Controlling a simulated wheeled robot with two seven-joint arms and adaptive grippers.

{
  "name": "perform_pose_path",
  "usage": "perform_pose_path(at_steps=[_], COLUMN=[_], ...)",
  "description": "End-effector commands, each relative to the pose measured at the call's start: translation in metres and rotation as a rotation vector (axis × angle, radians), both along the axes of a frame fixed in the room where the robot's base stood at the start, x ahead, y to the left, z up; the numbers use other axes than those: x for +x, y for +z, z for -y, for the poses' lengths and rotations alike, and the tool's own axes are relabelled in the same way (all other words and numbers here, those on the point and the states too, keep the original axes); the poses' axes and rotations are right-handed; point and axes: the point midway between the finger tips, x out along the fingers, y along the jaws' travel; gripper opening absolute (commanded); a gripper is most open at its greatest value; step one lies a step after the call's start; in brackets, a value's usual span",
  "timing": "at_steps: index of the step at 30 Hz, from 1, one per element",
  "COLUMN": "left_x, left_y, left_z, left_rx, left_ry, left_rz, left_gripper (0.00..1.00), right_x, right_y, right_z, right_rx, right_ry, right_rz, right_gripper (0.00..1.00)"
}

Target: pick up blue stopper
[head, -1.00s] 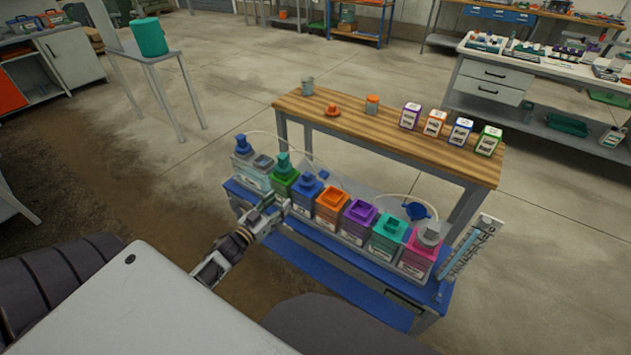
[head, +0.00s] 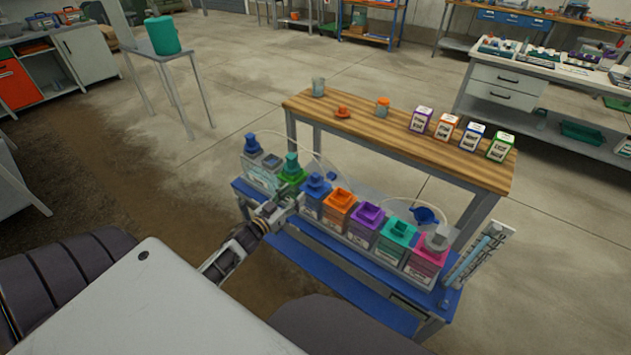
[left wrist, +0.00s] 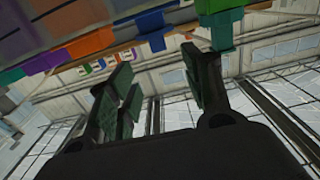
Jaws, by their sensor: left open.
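The blue stopper (head: 315,181) stands upright in the top of the blue tank (head: 311,203), in the row of coloured tanks. My left gripper (head: 296,200) is at the front of the row, in front of the green and blue tanks, a little below the stopper. In the left wrist view the gripper (left wrist: 160,72) is open with nothing between its fingers. A blue stopper shape (left wrist: 151,42) shows there beyond the fingers, apart from them. My right gripper is not in view.
A teal stopper (head: 291,163) stands close on the left, on the green tank (head: 291,182). The orange tank (head: 338,208) is close on the right. Another blue-topped container (head: 252,144) stands at the row's left end. A wooden bench (head: 375,128) is behind.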

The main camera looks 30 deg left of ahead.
Motion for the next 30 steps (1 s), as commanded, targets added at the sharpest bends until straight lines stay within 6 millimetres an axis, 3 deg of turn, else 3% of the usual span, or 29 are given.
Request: perform_pose_path(at_steps=[15,30], left_x=[0.043,0.049], left_y=[0.0,0.0], left_z=[0.004,0.004], left_rx=[0.0,0.0], left_ry=[-0.001,0.0], left_rz=[0.001,0.0], left_gripper=[0.5,0.5], right_x=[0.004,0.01], right_y=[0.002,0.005], right_z=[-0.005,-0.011], right_rx=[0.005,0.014], right_ry=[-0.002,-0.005], right_rz=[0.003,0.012], right_gripper=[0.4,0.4])
